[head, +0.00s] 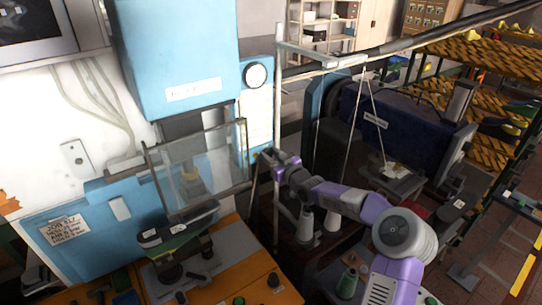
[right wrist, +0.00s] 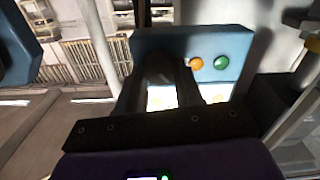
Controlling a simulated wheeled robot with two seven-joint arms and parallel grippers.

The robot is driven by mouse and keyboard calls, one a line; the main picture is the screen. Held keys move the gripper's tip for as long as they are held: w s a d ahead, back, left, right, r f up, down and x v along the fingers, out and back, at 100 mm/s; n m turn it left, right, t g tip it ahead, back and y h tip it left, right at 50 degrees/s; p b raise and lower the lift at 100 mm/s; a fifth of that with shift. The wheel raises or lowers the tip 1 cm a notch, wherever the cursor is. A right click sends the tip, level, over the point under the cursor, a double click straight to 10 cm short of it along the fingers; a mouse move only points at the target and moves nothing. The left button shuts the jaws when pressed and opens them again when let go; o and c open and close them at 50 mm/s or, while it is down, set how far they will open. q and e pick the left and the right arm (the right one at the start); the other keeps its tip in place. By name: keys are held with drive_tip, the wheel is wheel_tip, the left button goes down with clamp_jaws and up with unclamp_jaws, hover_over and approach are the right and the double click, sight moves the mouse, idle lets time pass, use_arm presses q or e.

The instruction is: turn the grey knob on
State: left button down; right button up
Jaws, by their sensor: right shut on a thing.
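My right gripper (head: 266,158) reaches to the side of the blue press, beside its clear guard. In the right wrist view, its two dark fingers (right wrist: 165,84) are at a blue control box (right wrist: 222,40). The grey knob (right wrist: 160,66) shows dark and shaded between the fingers, and the gripper is shut on it. Which way the knob is turned cannot be told. In the head view the knob is hidden behind the gripper. My left gripper is not in view.
An orange button (right wrist: 196,63) and a green button (right wrist: 221,62) sit right of the knob. The clear guard (head: 200,165) and a thin upright post (head: 277,200) stand close to my right gripper. A dark blue machine (head: 400,120) stands to the right.

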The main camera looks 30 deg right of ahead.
drive_tip(key=m, duration=0.3)
drive_tip(key=shift+d+m+p, duration=0.1)
drive_tip(key=shift+m+p, duration=0.2)
drive_tip(key=shift+p, duration=0.1)
drive_tip(key=shift+m+p, duration=0.4)
drive_tip(key=shift+m, duration=1.4)
drive_tip(key=o, duration=1)
drive_tip(key=shift+o, duration=0.2)
drive_tip(key=s+b, duration=0.1)
drive_tip(key=s, duration=0.6)
drive_tip(key=shift+s+d, duration=0.3)
drive_tip(key=shift+d, duration=0.05)
